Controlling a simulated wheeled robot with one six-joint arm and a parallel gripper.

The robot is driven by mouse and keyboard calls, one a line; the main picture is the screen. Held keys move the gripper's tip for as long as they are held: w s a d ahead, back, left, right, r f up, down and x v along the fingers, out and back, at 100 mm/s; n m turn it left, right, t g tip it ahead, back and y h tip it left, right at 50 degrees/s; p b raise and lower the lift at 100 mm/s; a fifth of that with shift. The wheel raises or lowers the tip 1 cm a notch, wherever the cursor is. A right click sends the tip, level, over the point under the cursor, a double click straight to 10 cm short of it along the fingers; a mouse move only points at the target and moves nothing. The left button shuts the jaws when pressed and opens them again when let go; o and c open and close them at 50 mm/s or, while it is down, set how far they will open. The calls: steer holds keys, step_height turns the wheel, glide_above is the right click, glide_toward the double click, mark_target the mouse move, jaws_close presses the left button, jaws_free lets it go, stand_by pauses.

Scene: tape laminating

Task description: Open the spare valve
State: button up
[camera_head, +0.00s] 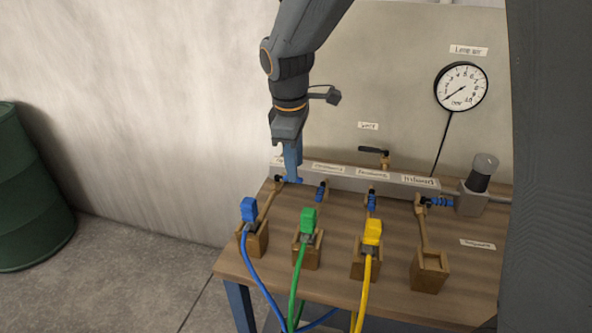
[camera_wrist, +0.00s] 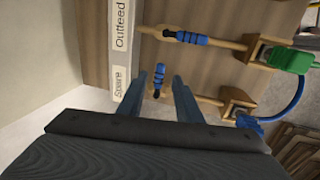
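The spare valve has a blue handle (camera_wrist: 159,76), beside the "Spare" label (camera_wrist: 119,82) in the wrist view. The handle lies crosswise to its brass pipe. In the head view it is the leftmost handle (camera_head: 291,180), partly hidden by my gripper. My gripper (camera_head: 293,175) points down over it. In the wrist view my gripper (camera_wrist: 160,80) is open, with one finger on each side of the handle and gaps showing. Contact is not visible.
The outfeed handle (camera_wrist: 190,38) lies along its pipe. Blue (camera_head: 248,209), green (camera_head: 308,220) and yellow (camera_head: 372,232) plugs with hoses stand in front. The rightmost blue handle (camera_head: 440,202) lies crosswise. A gauge (camera_head: 461,87) and black vent lever (camera_head: 372,150) are behind.

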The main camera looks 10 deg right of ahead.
steer(key=shift+w+d+f, duration=0.1)
steer(key=shift+w+f, duration=0.05)
steer(key=shift+f, duration=0.65)
steer(key=shift+w+d+f, duration=0.1)
steer(key=shift+f, duration=0.65)
steer(key=shift+c, duration=0.3)
jaws_close()
